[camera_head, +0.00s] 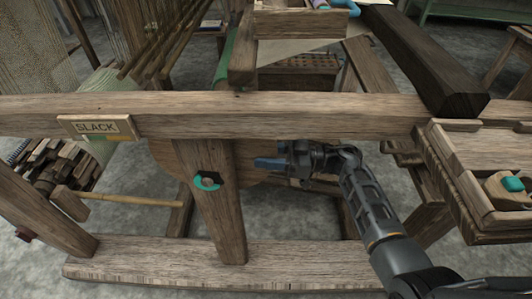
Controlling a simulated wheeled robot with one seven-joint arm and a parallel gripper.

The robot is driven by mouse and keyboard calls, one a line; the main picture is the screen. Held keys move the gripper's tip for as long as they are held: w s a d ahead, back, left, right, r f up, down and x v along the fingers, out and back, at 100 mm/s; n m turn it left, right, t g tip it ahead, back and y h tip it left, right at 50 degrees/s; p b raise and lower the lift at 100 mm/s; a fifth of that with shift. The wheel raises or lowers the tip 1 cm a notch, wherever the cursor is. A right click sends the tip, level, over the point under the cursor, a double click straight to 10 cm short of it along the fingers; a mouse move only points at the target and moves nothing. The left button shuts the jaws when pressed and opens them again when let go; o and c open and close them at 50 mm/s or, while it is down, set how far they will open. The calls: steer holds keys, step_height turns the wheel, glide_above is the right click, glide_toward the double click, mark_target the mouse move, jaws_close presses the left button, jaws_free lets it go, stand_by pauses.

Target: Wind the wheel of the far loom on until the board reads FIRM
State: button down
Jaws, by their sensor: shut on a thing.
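The board (97,127) on the left of the loom's front beam reads SLACK, with a coloured strip below its lettering. The wooden wheel (168,156) shows partly below the beam, behind an upright post (226,215); much of it is hidden. My gripper (268,163) reaches in from the right, just right of the post, with its blue fingertips at the wheel's right side. It is shut at the wheel; the exact part between the fingers is hard to see. A teal and black fitting (207,181) sits on the post.
The front beam (250,113) runs just above my gripper and the lower rail (200,263) below. A wooden tray (478,185) with a teal-topped block stands at right. A mallet (135,201) and wood pieces (60,160) are at left. A dark beam (420,60) lies upper right.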

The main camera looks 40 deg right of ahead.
steer(key=c, duration=0.7)
jaws_free()
steer(key=shift+d, duration=0.1)
steer(key=v, duration=0.7)
steer(key=shift+s+d, duration=0.25)
